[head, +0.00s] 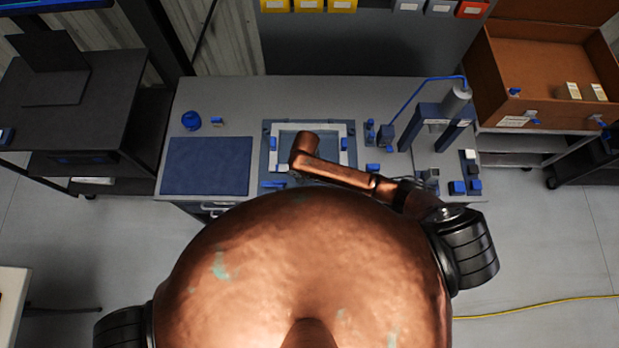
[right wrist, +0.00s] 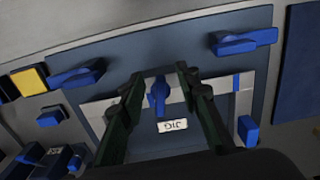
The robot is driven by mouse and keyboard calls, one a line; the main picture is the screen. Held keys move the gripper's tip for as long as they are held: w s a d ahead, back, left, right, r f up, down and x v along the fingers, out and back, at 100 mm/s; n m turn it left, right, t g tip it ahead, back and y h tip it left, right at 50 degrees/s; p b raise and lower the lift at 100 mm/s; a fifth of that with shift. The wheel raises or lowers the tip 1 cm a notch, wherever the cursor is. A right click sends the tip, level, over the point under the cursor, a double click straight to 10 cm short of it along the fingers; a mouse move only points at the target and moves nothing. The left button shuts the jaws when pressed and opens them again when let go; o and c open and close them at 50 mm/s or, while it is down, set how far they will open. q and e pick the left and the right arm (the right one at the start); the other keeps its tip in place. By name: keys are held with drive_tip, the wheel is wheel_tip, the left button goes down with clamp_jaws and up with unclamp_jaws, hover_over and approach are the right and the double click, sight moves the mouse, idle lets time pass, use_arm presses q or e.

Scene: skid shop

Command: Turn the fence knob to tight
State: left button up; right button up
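A blue knob (right wrist: 158,92) with a raised grip shows in the right wrist view, above an upside-down white label (right wrist: 172,126) reading JIG. My right gripper (right wrist: 160,80) is open, its two dark fingers on either side of this knob. I cannot tell whether they touch it. The knob's grip points roughly up and down in that view. No tight or loose mark is readable. In the head view my right arm reaches over the framed fixture (head: 352,130) on the bench and hides its middle; the gripper itself is hidden there. My left gripper is not in view.
Blue handles stand left (right wrist: 77,74) and right (right wrist: 243,41) of the knob, and a blue block (right wrist: 248,130) at lower right. A blue mat (head: 205,166) lies left of the fixture. A press-like stand (head: 430,120) and several small blue parts are on the right.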

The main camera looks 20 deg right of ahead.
drive_tip(key=shift+d+r, duration=0.1)
drive_tip(key=shift+r, duration=2.7)
drive_tip(key=shift+s, duration=0.1)
